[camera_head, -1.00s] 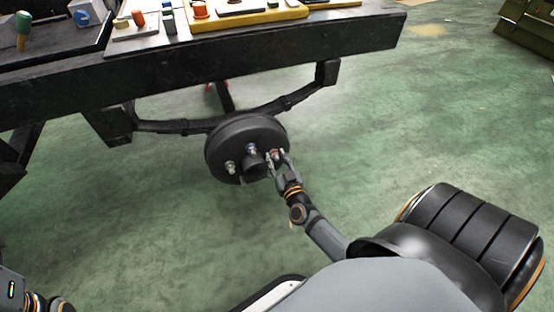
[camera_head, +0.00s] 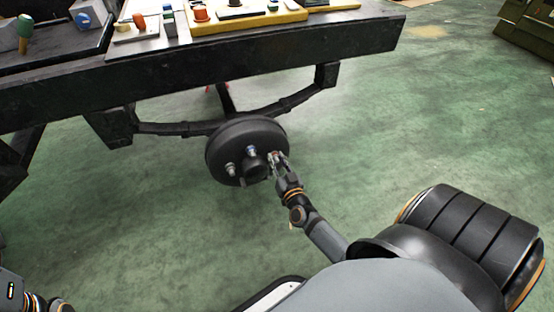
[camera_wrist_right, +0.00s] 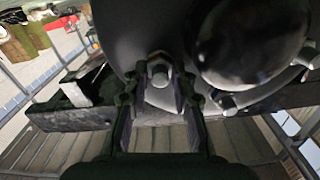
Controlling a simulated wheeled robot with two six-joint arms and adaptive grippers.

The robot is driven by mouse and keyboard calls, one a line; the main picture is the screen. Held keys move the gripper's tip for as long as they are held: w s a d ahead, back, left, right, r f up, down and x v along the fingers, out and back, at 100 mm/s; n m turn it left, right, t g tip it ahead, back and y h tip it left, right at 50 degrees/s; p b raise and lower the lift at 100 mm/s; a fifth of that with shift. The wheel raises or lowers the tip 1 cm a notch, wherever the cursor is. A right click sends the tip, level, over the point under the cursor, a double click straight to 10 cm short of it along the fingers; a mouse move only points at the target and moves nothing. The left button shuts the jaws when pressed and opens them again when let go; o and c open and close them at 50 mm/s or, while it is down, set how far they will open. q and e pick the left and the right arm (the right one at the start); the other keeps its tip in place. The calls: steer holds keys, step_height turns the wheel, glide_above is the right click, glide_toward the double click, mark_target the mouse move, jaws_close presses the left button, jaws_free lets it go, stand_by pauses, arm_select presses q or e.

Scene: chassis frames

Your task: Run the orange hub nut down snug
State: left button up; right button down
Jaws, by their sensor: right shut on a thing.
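The black hub drum (camera_head: 222,142) hangs under the black frame, its round centre cap (camera_head: 254,166) facing me. My right gripper (camera_head: 274,158) is at the right side of the drum face, shut on a hub nut. In the right wrist view the gripper (camera_wrist_right: 158,82) has one finger on each side of the nut (camera_wrist_right: 158,70), which looks pale there on its stud.
Other studs with nuts show on the drum, one at the top (camera_head: 251,151) and one at the left (camera_head: 230,169). A leaf spring (camera_head: 175,127) and the frame beam (camera_head: 220,62) lie above.

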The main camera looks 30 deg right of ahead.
steer(key=m, duration=0.3)
steer(key=shift+m+p, duration=0.35)
steer(key=shift+m, duration=0.05)
steer(key=m, duration=0.3)
steer(key=shift+d+f, duration=0.1)
steer(key=shift+f, duration=0.05)
steer(key=m, duration=0.5)
steer(key=shift+s+f, duration=0.1)
steer(key=shift+f, duration=0.05)
steer(key=shift+f+m+b, duration=0.15)
steer(key=shift+m+b, duration=0.3)
steer(key=shift+m, duration=1.45)
steer(key=c, duration=1.4)
jaws_free()
steer(key=shift+c, duration=0.2)
steer(key=shift+o, duration=0.3)
steer(key=shift+d, duration=0.1)
steer(key=shift+s, duration=0.1)
